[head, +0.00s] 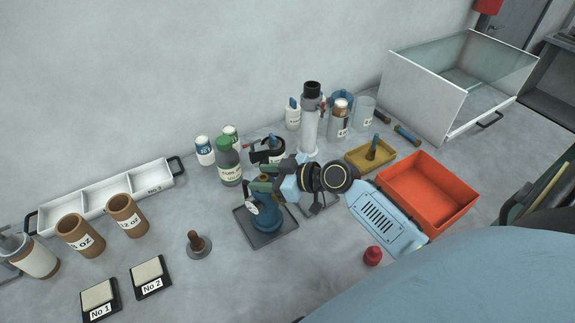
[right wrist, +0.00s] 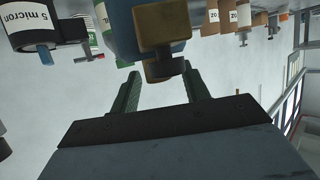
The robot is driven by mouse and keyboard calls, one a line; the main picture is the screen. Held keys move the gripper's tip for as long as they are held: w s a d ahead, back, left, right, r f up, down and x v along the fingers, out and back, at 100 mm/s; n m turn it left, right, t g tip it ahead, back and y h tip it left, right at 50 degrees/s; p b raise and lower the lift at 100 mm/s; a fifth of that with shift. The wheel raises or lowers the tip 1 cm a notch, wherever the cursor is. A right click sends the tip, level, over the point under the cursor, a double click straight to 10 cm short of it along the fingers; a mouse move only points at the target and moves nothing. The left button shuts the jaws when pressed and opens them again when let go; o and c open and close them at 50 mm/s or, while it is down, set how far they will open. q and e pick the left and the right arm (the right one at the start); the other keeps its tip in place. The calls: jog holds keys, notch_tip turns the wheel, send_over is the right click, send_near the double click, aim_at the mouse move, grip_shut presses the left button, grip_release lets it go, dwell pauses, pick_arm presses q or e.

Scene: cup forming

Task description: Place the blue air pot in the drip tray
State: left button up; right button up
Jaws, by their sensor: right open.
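The blue air pot (head: 266,218) stands upright in the dark, shallow drip tray (head: 252,241), inside its rim. A pale gauge shows on its left side and a brass-coloured fitting on its top. My right gripper (head: 262,188) is at the top of the pot and hides part of it. In the right wrist view the two green fingers of this gripper (right wrist: 158,82) are spread apart, with the pot's brass fitting (right wrist: 160,35) just beyond and partly between their tips. Contact cannot be made out. My left gripper is out of view.
A green bottle (head: 229,166) and a black fixture (head: 268,149) stand close behind the pot. An orange bin (head: 428,193) and yellow tray (head: 370,154) lie to the right. A plunger-like tool (head: 198,245) stands to the left. The front counter is mostly clear, with a red knob (head: 373,256).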

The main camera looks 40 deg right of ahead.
jog(key=b+v, duration=0.1)
jog(key=v, duration=0.9)
jog(key=shift+w, duration=0.1)
